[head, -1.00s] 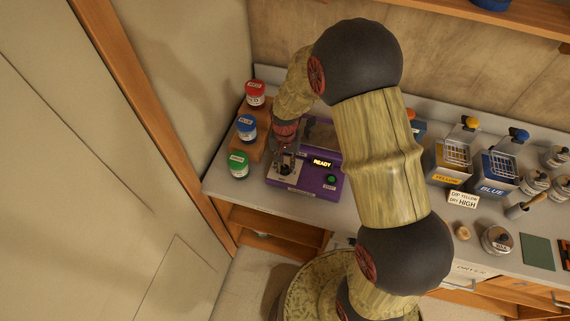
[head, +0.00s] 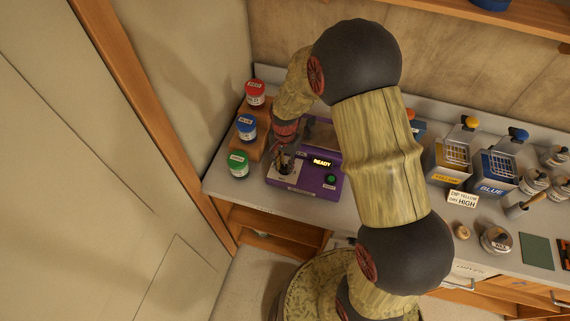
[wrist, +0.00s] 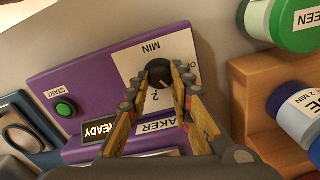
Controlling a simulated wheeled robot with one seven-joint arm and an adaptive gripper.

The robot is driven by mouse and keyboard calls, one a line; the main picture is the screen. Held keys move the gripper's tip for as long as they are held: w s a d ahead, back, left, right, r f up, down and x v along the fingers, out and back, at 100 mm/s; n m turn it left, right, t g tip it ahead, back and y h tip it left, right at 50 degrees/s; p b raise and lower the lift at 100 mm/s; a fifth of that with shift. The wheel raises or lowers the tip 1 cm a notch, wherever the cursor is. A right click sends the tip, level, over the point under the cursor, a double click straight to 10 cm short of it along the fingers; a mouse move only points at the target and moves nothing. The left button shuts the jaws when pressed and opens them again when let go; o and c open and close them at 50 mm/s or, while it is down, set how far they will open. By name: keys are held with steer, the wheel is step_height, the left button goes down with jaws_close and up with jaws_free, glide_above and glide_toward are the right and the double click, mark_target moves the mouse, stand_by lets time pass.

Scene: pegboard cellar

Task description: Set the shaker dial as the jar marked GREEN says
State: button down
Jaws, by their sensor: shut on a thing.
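The purple shaker (head: 318,183) stands at the left of the bench, its display reading READY. Its black dial (wrist: 158,74) sits on a white plate marked MIN, with a 2 visible in the wrist view. My gripper (wrist: 160,78) is shut on the dial, one finger on each side; the fingers hide part of the scale. A light mark shows on the dial, but I cannot tell its exact setting. The green-lidded jar (head: 238,164) stands at the left; it also shows in the wrist view (wrist: 296,22), its label cut to EEN and no number readable.
A green START button (wrist: 65,108) is on the shaker. A blue-lidded jar (head: 246,127) and a red-lidded jar (head: 255,93) stand on a stepped wooden rack (wrist: 270,95) close beside. Yellow (head: 452,160) and blue baths stand to the right.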

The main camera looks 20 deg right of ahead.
mark_target(285, 167)
steer(key=c, duration=1.7)
jaws_free()
steer(key=shift+o, duration=0.7)
steer(key=shift+r, duration=0.1)
step_height(285, 167, up, 12)
